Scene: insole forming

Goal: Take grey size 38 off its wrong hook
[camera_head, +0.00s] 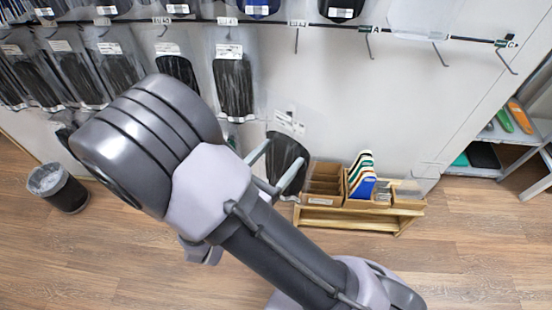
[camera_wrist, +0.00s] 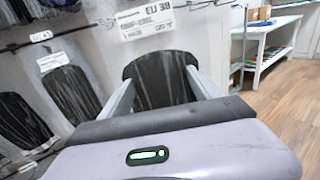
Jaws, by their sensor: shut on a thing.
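A clear pack with a dark grey insole (camera_head: 286,152) is in front of the wall, below the hook rail and a little tilted. In the wrist view its white label reads EU 38 and the dark insole (camera_wrist: 160,78) shows below the label. My gripper (camera_head: 287,148) is shut on this pack, one finger on each side; both fingers also show in the wrist view (camera_wrist: 162,78). The pack's top edge is apart from the rail in the head view. I cannot tell whether a hook is behind it.
The rail (camera_head: 400,35) carries several hanging insole packs on the left and bare hooks (camera_head: 370,48) on the right. A wooden stand (camera_head: 345,215) with boxes and coloured cards is right of the pack. A bin (camera_head: 60,190) is at left, a shelf unit (camera_head: 500,140) at right.

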